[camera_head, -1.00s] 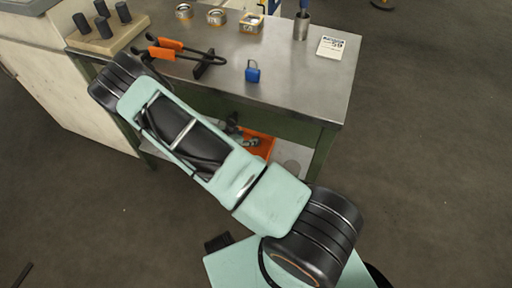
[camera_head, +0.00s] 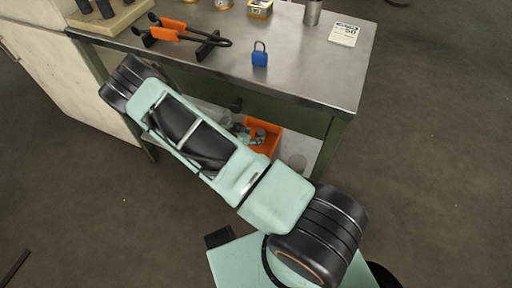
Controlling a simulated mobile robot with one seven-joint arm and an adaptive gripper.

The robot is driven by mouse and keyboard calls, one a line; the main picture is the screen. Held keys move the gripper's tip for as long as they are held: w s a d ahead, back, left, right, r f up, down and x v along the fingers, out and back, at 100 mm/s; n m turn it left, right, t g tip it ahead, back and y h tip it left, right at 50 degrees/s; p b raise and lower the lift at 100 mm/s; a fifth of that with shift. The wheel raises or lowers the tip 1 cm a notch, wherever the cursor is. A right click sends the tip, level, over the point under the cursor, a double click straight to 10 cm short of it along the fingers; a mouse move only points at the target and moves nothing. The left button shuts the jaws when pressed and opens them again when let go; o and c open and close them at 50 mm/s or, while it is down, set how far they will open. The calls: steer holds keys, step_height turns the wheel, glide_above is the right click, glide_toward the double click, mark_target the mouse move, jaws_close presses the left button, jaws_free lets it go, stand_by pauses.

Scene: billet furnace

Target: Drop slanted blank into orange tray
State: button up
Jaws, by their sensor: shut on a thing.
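The orange tray (camera_head: 275,146) sits on the lower shelf of the steel workbench, partly covered by my arm. Some grey pieces lie in or beside it, too small to name. Dark cylindrical blanks (camera_head: 105,9) stand on a wooden board at the top left, cut by the picture's edge. I cannot make out a slanted one among them. My arm crosses the middle of the view from lower right to upper left. My gripper does not show; the arm or the bench hides it, with anything it holds.
The steel bench top (camera_head: 315,70) holds orange-handled tongs (camera_head: 170,35), a blue padlock (camera_head: 260,57), a white card (camera_head: 344,34), a metal cup (camera_head: 312,12) and tins (camera_head: 260,9). A green apron (camera_head: 285,110) overhangs the lower shelf. The floor to the right is clear.

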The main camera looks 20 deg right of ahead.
steer(key=o, duration=1.6)
steer(key=v, duration=1.2)
